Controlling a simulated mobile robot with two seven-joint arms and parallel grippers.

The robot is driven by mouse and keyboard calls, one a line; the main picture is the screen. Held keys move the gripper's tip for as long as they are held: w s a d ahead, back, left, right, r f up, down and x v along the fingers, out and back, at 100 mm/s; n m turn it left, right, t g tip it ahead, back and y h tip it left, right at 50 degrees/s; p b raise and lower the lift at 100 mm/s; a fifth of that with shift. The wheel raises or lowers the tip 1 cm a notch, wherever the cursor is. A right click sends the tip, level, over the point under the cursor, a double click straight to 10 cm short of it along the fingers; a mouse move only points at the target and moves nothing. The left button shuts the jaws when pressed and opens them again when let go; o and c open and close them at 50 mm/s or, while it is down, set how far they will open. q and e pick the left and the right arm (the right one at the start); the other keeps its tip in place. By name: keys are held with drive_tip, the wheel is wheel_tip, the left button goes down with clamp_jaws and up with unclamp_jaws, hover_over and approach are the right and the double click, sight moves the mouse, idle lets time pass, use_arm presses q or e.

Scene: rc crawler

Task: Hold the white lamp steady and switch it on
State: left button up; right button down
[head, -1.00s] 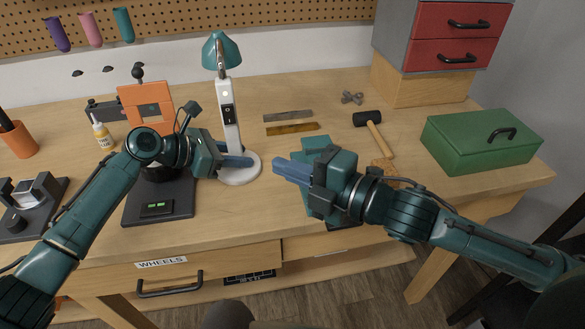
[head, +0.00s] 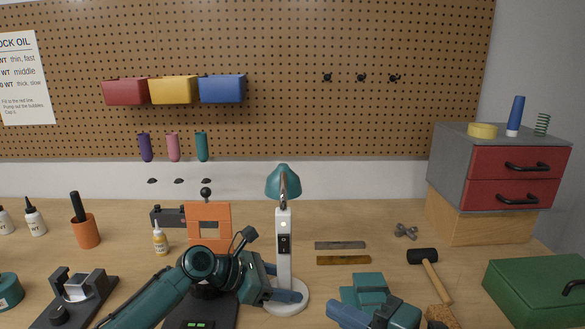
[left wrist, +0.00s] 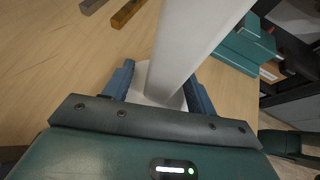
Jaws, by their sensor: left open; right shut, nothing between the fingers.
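The white lamp (head: 283,258) stands upright on the bench, with a round white base, a teal shade and a dark switch (head: 284,243) on its post. Whether the lamp is lit, I cannot tell. My left gripper (head: 288,293) is low at the post. In the left wrist view its open fingers (left wrist: 160,88) stand on either side of the white post (left wrist: 187,50), just above the base, with no clear grip. My right gripper (head: 336,311) is shut and empty, to the right of the lamp base and lower in the picture; part of it is cut off.
Two flat bars (head: 343,260) lie right of the lamp. A mallet (head: 427,265) and a green toolbox (head: 535,288) are further right. An orange stand (head: 208,226) and a glue bottle (head: 160,240) are to the left. The pegboard (head: 290,50) rises behind.

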use_arm(q)
drive_tip(key=shift+s+a+f, duration=0.1)
drive_tip(key=shift+s+f, duration=0.1)
drive_tip(key=shift+f, duration=0.15)
